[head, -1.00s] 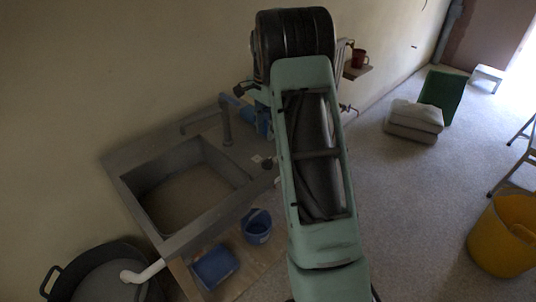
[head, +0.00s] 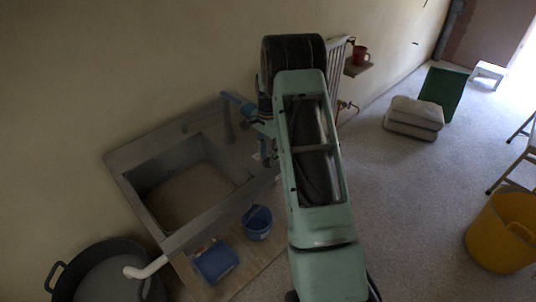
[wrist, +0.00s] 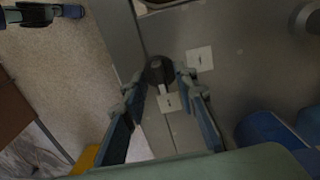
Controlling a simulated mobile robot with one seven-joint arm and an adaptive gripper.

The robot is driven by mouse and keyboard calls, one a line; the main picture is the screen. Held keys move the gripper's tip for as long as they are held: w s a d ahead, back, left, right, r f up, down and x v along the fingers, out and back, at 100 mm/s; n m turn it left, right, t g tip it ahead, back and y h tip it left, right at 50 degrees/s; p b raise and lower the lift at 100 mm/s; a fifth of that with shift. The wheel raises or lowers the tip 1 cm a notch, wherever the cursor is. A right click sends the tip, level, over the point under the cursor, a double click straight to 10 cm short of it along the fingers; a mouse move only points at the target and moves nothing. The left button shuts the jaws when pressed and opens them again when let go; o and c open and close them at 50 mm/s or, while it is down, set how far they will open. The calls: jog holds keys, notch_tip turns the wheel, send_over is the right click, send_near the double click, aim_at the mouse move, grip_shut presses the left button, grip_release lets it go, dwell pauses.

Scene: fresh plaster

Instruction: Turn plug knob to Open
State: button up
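The plug knob (wrist: 159,72) is a dark round knob with a short pointer on the grey sink unit (wrist: 228,40), in the wrist view. One white label (wrist: 200,58) lies to its upper right and another white label (wrist: 169,103) just below it, beside the pointer. The print on both is too small to read. My gripper (wrist: 160,80) is open, with a blue finger on each side of the knob in the picture; I cannot tell whether either touches it. In the head view my gripper (head: 248,112) shows partly behind my arm, over the sink's right end.
The sink basin (head: 188,188) has a tap (head: 226,127) at its back. A red mug (head: 361,54) sits on a wall shelf.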

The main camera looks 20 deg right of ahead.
grip_shut()
jog(key=shift+f+n+b, duration=0.1)
jog(key=shift+n+b, duration=0.3)
jog(key=n+b, duration=0.2)
jog(key=n, duration=0.1)
jog(key=shift+n, duration=0.4)
jog(key=n+b, duration=0.2)
jog(key=n, duration=0.4)
jog(key=shift+w, duration=0.1)
dwell(0.5)
grip_release()
